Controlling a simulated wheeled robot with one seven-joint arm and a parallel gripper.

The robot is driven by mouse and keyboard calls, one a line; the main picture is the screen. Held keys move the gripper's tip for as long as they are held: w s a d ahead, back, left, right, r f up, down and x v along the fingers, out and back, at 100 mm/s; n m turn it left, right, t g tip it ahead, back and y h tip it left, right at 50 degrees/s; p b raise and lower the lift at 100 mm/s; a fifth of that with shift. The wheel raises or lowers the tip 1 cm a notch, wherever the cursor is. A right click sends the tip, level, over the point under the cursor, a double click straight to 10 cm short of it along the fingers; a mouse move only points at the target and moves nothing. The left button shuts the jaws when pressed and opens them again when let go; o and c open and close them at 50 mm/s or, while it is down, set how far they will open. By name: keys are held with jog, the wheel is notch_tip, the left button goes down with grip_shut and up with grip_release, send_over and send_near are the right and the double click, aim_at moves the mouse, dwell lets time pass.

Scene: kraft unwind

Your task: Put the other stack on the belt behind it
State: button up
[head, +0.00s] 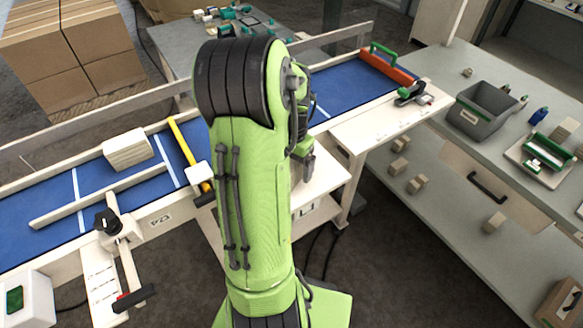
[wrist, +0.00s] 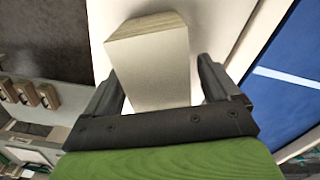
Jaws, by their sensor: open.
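In the wrist view a pale, block-shaped stack (wrist: 152,68) stands on a white surface (wrist: 215,30). My gripper (wrist: 160,88) is open, with one finger on each side of this stack; I cannot tell whether either finger touches it. The blue belt (wrist: 300,65) with a white line lies to the right in that view. In the head view the belt (head: 340,88) runs across behind my arm, which hides this stack. Another pale stack (head: 128,150) sits on the belt at the left.
A yellow bar (head: 185,148) crosses the belt left of my arm, and a pale guide rail (head: 98,196) lies along it. A red-orange block with a green handle (head: 388,66) is at its right end. A grey bin (head: 482,108) stands on the right bench.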

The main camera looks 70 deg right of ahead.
jog(key=shift+r, duration=0.1)
jog(key=c, duration=1.2)
notch_tip(320, 180, up, 10)
jog(key=shift+p, duration=0.8)
